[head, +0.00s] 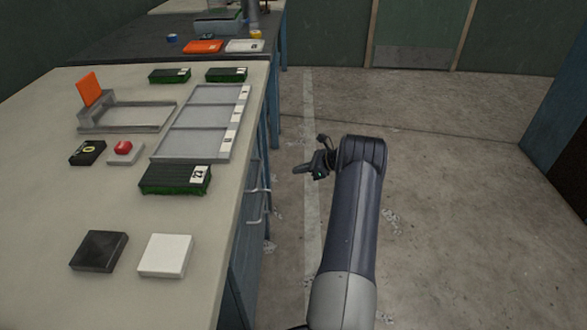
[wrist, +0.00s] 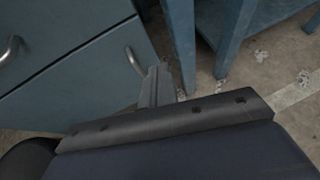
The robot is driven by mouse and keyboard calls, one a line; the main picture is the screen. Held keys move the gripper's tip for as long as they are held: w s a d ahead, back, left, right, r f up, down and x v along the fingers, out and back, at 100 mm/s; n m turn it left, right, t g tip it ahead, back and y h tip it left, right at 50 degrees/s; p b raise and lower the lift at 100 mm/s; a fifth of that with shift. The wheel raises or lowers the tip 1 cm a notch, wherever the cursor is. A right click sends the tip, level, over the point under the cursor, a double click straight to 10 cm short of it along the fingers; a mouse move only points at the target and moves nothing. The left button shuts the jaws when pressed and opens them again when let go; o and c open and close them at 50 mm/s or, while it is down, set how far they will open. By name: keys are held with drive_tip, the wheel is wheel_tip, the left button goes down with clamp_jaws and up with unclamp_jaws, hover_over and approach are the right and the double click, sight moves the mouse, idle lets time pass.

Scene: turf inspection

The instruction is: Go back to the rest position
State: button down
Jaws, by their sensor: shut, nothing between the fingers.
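My gripper (head: 304,169) is at the end of my arm, over the floor to the right of the bench (head: 40,190), clear of its edge. Its fingers look together, with nothing between them. In the wrist view my gripper (wrist: 156,78) points toward the blue drawer fronts (wrist: 75,65) with metal handles. It appears apart from them. Part of my own arm fills the bottom of the wrist view.
The bench holds green turf trays (head: 175,180), a grey sectioned tray (head: 188,135), a grey fixture with an orange plate (head: 89,88), a red button (head: 123,147), and black (head: 99,251) and white (head: 166,256) blocks. A dark bench stands behind. Floor (head: 450,200) on the right is free.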

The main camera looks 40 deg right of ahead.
drive_tip(key=w+p+v, duration=0.1)
drive_tip(key=v, duration=0.6)
drive_tip(key=shift+d+r, duration=0.3)
drive_tip(key=shift+d, duration=0.2)
drive_tip(key=shift+s, duration=0.1)
